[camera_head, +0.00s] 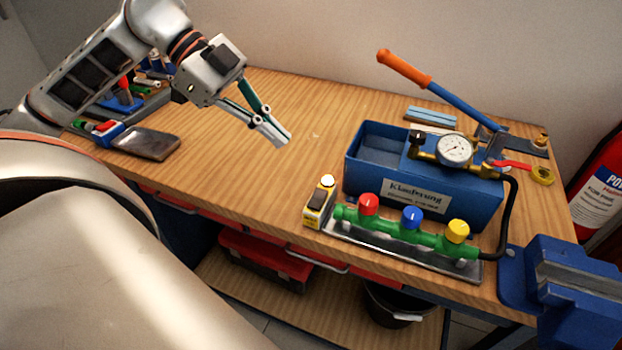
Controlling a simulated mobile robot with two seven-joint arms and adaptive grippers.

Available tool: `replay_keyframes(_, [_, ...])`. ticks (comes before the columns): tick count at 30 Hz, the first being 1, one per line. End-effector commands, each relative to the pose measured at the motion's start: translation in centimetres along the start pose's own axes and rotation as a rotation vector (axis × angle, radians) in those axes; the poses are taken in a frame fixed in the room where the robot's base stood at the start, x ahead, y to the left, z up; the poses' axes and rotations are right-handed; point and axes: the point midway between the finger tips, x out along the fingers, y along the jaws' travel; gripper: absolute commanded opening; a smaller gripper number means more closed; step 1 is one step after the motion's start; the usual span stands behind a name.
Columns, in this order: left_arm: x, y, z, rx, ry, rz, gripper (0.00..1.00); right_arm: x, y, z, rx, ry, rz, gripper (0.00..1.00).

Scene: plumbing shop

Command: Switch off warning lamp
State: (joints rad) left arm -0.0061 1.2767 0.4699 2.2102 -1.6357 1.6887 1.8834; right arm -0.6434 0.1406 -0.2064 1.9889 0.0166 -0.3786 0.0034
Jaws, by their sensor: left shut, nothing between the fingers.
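The warning lamp looks to be the small yellow box (318,208) with a dark top part and a round white, bright dome (327,181). It stands near the front edge of the wooden bench, at the left end of a green pipe manifold. I cannot tell its switch position at this size. My left gripper (283,141) comes in from the upper left. Its fingers are shut and empty, above the bench, to the left of and farther back than the yellow box, apart from it. My right gripper is not in view.
The green manifold (390,227) has red, blue and yellow knobs. Behind it stands a blue test pump (375,152) with gauge and orange-handled lever (404,69). A blue vise (575,290) is at right. Tools lie at left. The bench middle (240,165) is clear.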

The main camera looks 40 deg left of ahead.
Motion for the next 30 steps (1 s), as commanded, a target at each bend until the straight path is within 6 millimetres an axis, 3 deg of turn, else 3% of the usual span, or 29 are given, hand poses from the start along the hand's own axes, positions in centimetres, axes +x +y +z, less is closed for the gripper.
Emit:
replay_keyframes(9, [4.5, 0.1, -0.1, 0.002, 0.001, 0.000, 0.00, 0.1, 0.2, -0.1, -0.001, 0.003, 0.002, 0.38])
replay_keyframes(20, [8.7, 0.1, -0.1, 0.002, 0.003, 0.001, 0.00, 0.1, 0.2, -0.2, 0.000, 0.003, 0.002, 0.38])
replay_keyframes(30, [11.3, 0.1, 2.6, -0.001, 0.001, 0.002, 0.00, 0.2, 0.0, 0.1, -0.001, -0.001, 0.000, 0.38])
